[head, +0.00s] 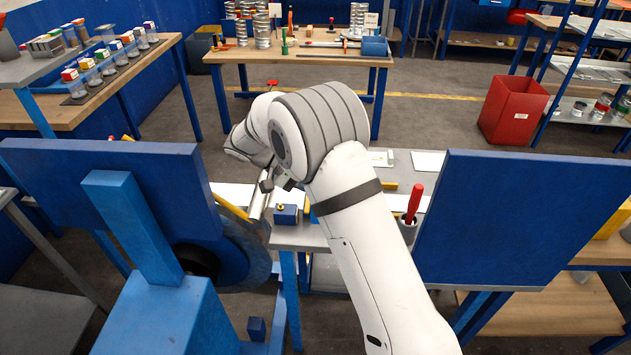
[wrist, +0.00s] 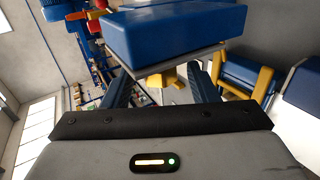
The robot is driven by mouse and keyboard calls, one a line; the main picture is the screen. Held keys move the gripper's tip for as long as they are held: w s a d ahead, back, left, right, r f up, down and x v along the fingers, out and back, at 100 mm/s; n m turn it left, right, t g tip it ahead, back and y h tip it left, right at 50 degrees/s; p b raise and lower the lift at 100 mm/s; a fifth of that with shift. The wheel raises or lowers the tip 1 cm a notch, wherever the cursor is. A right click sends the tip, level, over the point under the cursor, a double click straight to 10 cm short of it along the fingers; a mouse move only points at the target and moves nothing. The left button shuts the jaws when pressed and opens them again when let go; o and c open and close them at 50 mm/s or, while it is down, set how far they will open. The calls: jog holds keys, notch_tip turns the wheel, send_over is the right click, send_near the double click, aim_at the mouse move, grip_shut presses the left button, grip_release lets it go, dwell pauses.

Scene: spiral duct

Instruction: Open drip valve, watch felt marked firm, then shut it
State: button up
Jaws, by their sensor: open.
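My gripper (wrist: 160,75) is open in the wrist view, its two dark fingers apart. A large blue block (wrist: 175,32) fills the upper middle of that view, close beyond the fingers. A small yellow part (wrist: 168,80) shows between the fingers; I cannot tell whether it is part of a valve. In the head view my arm hides most of the gripper, and a small blue block with a yellow knob (head: 287,214) sits just right of its end on the grey bench. I cannot make out a drip valve for sure. No felt marked firm is legible.
A blue machine (head: 130,190) with a dark wheel stands at the left. A blue panel (head: 530,220) stands at the right. A red-handled tool stands in a grey cup (head: 408,225) beside my arm. A wooden bench (head: 300,57) with cans is behind, and a red bin (head: 512,110) is at the back right.

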jog(key=b+v, duration=0.1)
jog(key=v, duration=0.7)
